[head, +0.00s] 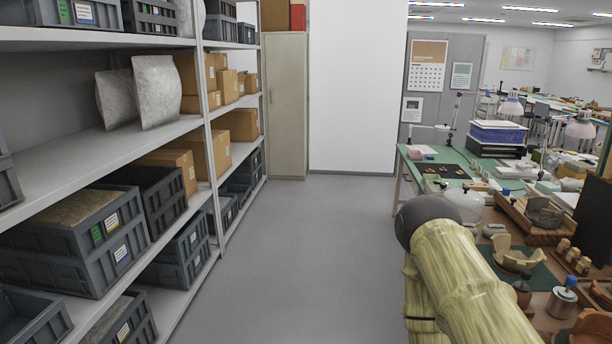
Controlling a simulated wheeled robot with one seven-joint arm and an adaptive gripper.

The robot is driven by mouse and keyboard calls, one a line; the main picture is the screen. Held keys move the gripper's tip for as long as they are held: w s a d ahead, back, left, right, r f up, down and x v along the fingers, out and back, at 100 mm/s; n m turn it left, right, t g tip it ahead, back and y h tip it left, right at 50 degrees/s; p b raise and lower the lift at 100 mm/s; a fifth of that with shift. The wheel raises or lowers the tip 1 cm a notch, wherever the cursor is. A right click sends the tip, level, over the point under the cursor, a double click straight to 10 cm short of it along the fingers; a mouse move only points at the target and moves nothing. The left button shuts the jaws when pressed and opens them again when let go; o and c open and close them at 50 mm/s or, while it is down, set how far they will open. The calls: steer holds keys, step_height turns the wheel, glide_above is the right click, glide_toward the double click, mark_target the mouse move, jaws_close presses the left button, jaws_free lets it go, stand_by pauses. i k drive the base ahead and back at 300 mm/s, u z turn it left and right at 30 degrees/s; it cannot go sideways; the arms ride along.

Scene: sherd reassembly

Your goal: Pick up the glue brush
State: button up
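I cannot make out the glue brush in the head view; it may be too small or hidden among the items on the workbench (540,300) at the right. My arm, in a pale yellow streaked cover with a dark round end, crosses the lower right and hides part of the bench. My gripper does not show. On the bench are a metal jar with a blue top (562,298), a dark bottle (522,290) and curved cream sherds (518,262) on a dark green mat (540,279).
Shelves with grey crates (85,235), cardboard boxes (195,150) and pale bags (155,90) line the left. The grey floor (270,270) between is clear. A green-topped table (420,170) with lamps and blue-edged trays (497,135) stands beyond my arm.

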mark_target(526, 274)
steer(key=z, duration=1.45)
